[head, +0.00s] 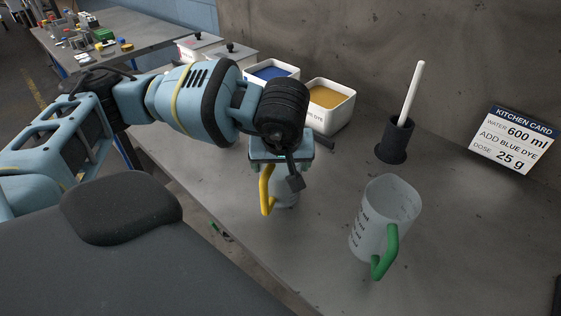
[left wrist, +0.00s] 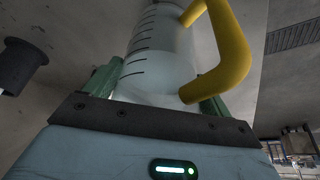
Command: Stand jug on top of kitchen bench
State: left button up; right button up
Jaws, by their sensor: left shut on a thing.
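My left gripper (head: 283,170) is shut on a clear jug (head: 286,193) with a yellow handle, over the front part of the grey kitchen bench (head: 300,235). The left wrist view shows the jug (left wrist: 160,55) between the green fingers of the gripper (left wrist: 155,90), with dark measuring marks on its side. My gripper hides the jug's upper part in the head view. I cannot tell whether its base touches the bench. A second clear jug (head: 376,225) with a green handle stands on the bench to the right. My right gripper is not in view.
White tubs of blue powder (head: 270,72) and yellow powder (head: 328,103) stand at the back, beside lidded boxes (head: 228,52). A dark holder (head: 393,142) with a white rod and a kitchen card (head: 515,140) are further right. Bench between the jugs is clear.

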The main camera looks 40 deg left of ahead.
pick_arm(q)
jog(key=o, duration=1.4)
jog(key=shift+f, duration=0.1)
jog(key=shift+o, duration=0.2)
jog(key=v, duration=1.2)
jog(key=shift+p, duration=0.3)
jog(key=shift+d, duration=0.1)
